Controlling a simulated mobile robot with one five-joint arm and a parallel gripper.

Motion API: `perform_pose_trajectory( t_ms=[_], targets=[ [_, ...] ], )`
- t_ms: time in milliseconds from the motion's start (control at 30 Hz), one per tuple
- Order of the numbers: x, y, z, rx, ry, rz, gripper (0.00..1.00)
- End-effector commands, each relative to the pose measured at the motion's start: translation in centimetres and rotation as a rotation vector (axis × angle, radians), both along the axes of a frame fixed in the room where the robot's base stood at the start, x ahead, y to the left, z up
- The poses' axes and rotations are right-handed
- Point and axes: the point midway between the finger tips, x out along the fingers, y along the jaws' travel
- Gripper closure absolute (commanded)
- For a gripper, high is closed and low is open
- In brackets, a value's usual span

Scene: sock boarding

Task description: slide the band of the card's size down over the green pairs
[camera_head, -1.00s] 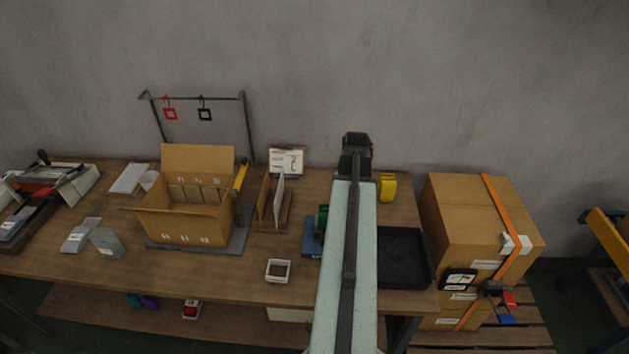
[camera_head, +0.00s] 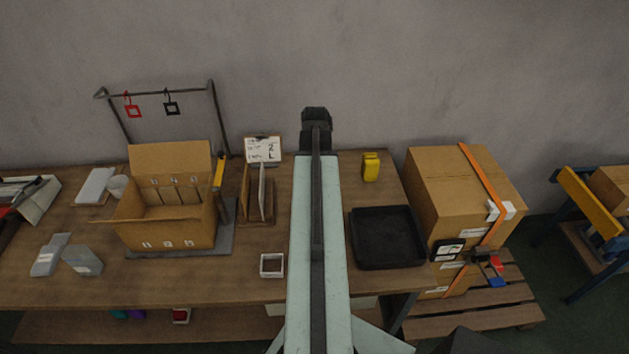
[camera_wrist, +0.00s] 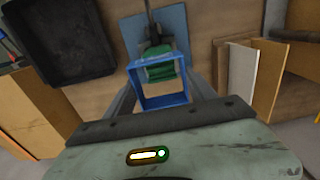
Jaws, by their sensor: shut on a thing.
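In the wrist view, my gripper (camera_wrist: 162,88) is shut on a square blue band (camera_wrist: 163,101), which hangs between the fingers. The green pairs (camera_wrist: 160,70) show at the far side of the band's opening, beside a dark clamp-like part on a blue base (camera_wrist: 176,22). I cannot tell whether the band is around the green pairs or only above them. In the head view my arm hides the green pairs, the blue base and the band. The card (camera_head: 263,150) stands at the back and seems to read "2" and "L".
A red band (camera_head: 133,111) and a black band (camera_head: 171,107) hang on the rack. A black tray (camera_head: 387,262) lies right of my arm, with a yellow bundle (camera_head: 371,167) behind it. Upright boards (camera_head: 264,190), a small white bin (camera_head: 272,273) and an open carton (camera_head: 170,238) stand to the left.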

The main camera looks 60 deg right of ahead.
Motion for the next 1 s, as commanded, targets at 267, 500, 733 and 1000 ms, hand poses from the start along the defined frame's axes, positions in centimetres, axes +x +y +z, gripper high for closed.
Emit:
perform_pose_trajectory(
  t_ms=[267, 500, 733, 1000],
  targets=[
    [0.0, 0.0, -1.8, 0.0, 0.0, 0.0, 0.73],
    [0.0, 0.0, -3.2, 0.0, 0.0, 0.0, 0.73],
    [0.0, 0.0, -4.6, 0.0, 0.0, -0.001, 0.73],
    [0.0, 0.0, -6.1, 0.0, 0.0, -0.001, 0.73]
  ],
)
